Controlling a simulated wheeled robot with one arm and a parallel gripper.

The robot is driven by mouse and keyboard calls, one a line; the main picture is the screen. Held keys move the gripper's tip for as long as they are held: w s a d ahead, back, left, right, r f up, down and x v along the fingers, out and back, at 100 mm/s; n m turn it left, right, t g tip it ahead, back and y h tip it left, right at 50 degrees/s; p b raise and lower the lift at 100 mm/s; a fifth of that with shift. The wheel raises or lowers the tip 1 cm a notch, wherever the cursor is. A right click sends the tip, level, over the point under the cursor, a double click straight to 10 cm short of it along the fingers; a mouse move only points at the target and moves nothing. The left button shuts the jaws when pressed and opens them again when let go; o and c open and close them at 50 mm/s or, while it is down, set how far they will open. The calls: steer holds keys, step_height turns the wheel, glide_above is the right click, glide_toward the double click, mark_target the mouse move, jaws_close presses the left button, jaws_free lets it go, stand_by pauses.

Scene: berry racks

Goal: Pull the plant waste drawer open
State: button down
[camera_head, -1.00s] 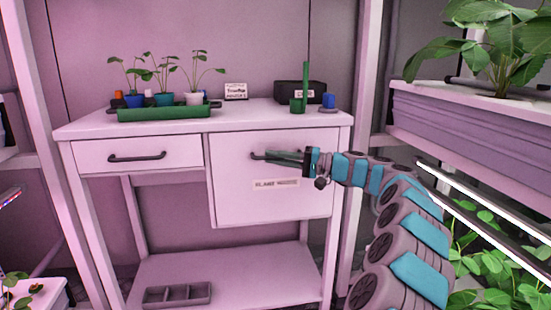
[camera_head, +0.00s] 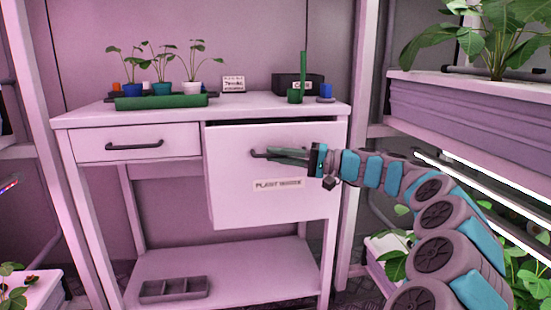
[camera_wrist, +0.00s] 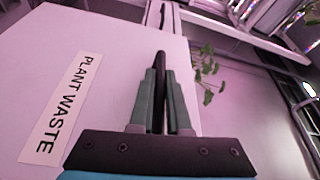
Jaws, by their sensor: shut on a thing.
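The plant waste drawer (camera_head: 240,200) is the large right-hand front of the pink bench, with a "PLANT WASTE" label (camera_head: 278,185). It stands part way out, with a dark gap along its top edge. My gripper (camera_head: 288,155) is shut on its dark bar handle (camera_head: 258,154). In the wrist view, the green fingers of my gripper (camera_wrist: 160,95) close around the handle (camera_wrist: 161,60), beside the label (camera_wrist: 62,108). The inside of the drawer is hidden in both views.
A shallow closed drawer (camera_head: 135,142) is at the left. A divided tray (camera_head: 174,289) lies on the lower shelf. Plant racks (camera_head: 455,100) stand close on the right.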

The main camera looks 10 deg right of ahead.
steer(key=s+b, duration=0.4)
steer(key=s, duration=1.1)
steer(key=shift+s+b, duration=0.25)
steer(key=shift+b, duration=0.05)
steer(key=shift+f, duration=0.1)
steer(key=c, duration=0.9)
jaws_free()
steer(key=v, duration=0.8)
